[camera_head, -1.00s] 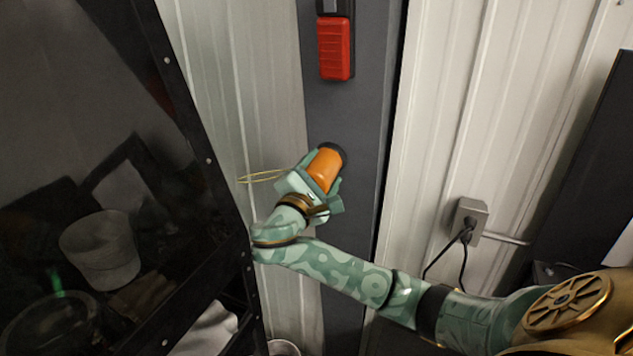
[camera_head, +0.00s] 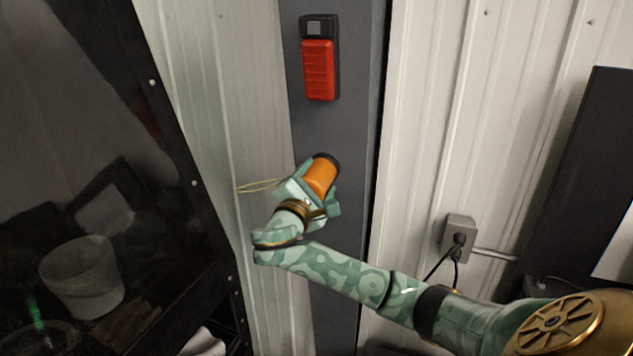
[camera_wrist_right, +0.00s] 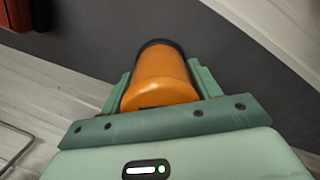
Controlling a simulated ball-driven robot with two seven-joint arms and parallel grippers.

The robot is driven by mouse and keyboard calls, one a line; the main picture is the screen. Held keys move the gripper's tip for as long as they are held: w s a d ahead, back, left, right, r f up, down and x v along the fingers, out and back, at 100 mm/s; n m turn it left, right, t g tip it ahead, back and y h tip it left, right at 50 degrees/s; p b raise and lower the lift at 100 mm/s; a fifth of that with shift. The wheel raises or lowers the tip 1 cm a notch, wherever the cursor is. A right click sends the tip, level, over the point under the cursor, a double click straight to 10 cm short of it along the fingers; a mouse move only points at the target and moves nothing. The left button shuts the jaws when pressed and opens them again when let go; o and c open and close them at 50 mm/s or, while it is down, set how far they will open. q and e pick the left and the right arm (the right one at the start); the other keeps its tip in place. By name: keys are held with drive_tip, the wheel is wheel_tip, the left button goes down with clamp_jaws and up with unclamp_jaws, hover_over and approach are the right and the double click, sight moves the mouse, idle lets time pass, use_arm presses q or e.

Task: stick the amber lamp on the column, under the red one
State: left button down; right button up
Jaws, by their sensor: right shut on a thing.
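The amber lamp (camera_head: 320,176) is an orange cylinder with a dark end. My right gripper (camera_head: 319,183) is shut on it and holds it tilted in front of the grey column, below the red lamp. In the right wrist view the amber lamp (camera_wrist_right: 162,77) sits between the two green fingers, its dark end pointing away toward the column. I cannot tell whether that end touches the column. The red lamp (camera_head: 318,72) is on the column (camera_head: 330,130), under a dark box. The red lamp's edge also shows in the right wrist view (camera_wrist_right: 22,12). My left gripper is not in view.
A dark-framed glass cabinet (camera_head: 150,150) stands at the left, with a pale pot (camera_head: 82,278) seen through it. An outlet box (camera_head: 459,235) with black cables is on the ribbed wall to the right. A thin yellow loop (camera_head: 257,187) shows left of the gripper.

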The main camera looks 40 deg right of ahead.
drive_tip(key=shift+w+d+r, duration=0.1)
drive_tip(key=shift+w+d, duration=0.05)
drive_tip(key=shift+d, duration=0.15)
idle(0.4)
drive_tip(key=o, duration=1)
drive_tip(key=shift+o, duration=0.2)
drive_tip(key=b+v, duration=0.3)
drive_tip(key=v, duration=2)
drive_tip(key=shift+a, duration=0.1)
